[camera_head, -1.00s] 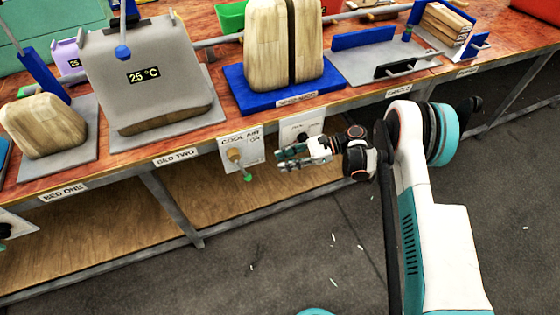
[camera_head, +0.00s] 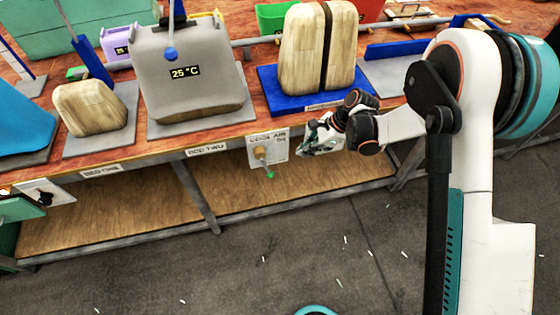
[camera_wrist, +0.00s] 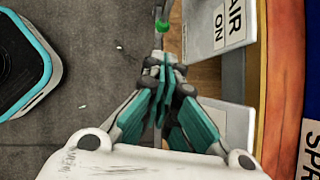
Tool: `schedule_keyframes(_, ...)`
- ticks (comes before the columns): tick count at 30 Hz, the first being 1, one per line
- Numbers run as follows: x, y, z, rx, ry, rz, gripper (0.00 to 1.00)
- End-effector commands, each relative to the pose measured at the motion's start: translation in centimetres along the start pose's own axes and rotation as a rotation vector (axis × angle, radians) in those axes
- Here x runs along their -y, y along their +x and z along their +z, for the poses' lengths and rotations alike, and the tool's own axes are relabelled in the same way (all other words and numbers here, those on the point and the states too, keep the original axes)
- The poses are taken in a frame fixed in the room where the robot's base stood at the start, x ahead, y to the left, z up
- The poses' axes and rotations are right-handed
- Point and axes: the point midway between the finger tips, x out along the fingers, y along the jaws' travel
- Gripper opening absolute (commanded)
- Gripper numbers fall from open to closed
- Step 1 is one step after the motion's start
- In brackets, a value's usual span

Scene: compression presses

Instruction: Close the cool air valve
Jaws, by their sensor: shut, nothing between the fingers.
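The cool air valve is a white plate (camera_head: 281,143) labelled "COOL AIR" and "ON" on the front edge of the bench. It has a brass-coloured hub (camera_head: 262,152) and a lever ending in a green tip (camera_head: 269,174) that points down and slightly right. My gripper (camera_head: 304,148) is just right of the plate, shut and empty. In the wrist view the closed fingers (camera_wrist: 164,62) point toward the green tip (camera_wrist: 163,26), with a small gap visible in the picture. The plate's "AIR ON" lettering (camera_wrist: 228,22) shows to the right there. The hub is mostly out of that view.
A second white plate (camera_wrist: 230,126) lies beside my fingers in the wrist view. Above the valve are a grey press (camera_head: 188,75) reading 25 °C and a blue base (camera_head: 268,98) with a wooden split mould.

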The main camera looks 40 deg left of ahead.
Motion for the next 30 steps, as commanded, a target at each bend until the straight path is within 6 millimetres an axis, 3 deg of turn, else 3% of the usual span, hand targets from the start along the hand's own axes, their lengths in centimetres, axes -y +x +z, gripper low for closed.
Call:
schedule_keyframes(5,0.0,1.1,-0.2,-0.016,-0.002,-0.002,0.00)
schedule_keyframes(20,0.0,10.6,-0.3,-0.013,-0.003,-0.002,0.00)
schedule_keyframes(24,-0.1,11.8,1.4,-0.013,-0.004,0.000,0.00)
schedule_keyframes(30,0.0,12.7,2.4,-0.013,-0.001,-0.002,0.00)
